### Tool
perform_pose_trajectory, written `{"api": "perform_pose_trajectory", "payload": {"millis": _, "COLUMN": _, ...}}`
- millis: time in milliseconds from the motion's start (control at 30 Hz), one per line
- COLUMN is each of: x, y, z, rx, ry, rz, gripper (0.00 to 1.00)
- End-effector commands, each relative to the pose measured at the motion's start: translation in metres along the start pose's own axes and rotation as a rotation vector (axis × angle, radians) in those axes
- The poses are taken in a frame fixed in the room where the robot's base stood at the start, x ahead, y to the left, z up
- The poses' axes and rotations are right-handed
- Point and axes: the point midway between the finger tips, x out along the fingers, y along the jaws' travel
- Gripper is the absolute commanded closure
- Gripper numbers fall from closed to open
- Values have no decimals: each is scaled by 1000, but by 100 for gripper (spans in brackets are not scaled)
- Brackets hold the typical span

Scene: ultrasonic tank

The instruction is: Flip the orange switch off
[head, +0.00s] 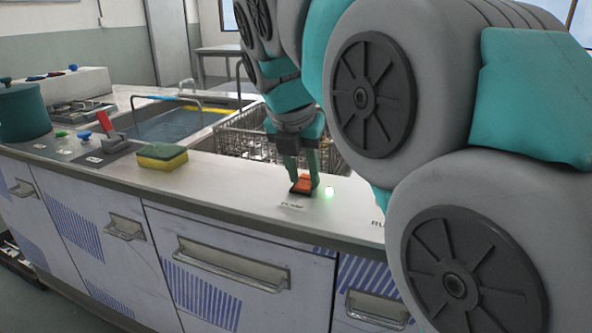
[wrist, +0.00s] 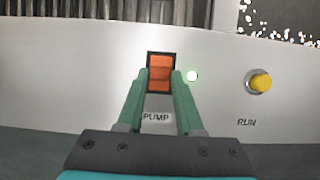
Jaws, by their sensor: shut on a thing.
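The orange switch (head: 301,184) is a rocker in a black frame on the counter's front strip. It also shows in the wrist view (wrist: 160,73), above a "PUMP" label. A small green light (wrist: 192,76) glows just right of it. My gripper (head: 306,171) points down at the switch. In the wrist view, its two green fingers (wrist: 161,85) stand at the left and right sides of the rocker, close against it. The fingers cover part of the switch's frame. The exact contact is too small to see.
A yellow knob (wrist: 261,81) marked "RUN" is to the right. A sponge (head: 162,156), a red lever (head: 106,123) and a teal pot (head: 22,110) stand to the left. A wire basket (head: 240,138) sits in the tank behind the switch.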

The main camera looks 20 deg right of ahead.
Motion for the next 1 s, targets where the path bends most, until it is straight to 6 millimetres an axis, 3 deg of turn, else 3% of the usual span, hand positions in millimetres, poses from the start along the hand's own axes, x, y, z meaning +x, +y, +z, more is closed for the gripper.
{"api": "perform_pose_trajectory", "payload": {"millis": 100, "x": 0, "y": 0, "z": 0, "rx": 0, "ry": 0, "rz": 0, "gripper": 100}}
{"api": "perform_pose_trajectory", "payload": {"millis": 433, "x": 0, "y": 1, "z": 1, "rx": -1, "ry": 19, "rz": 2, "gripper": 100}}
{"api": "perform_pose_trajectory", "payload": {"millis": 1000, "x": 1, "y": 1, "z": 9, "rx": 0, "ry": 256, "rz": 3, "gripper": 100}}
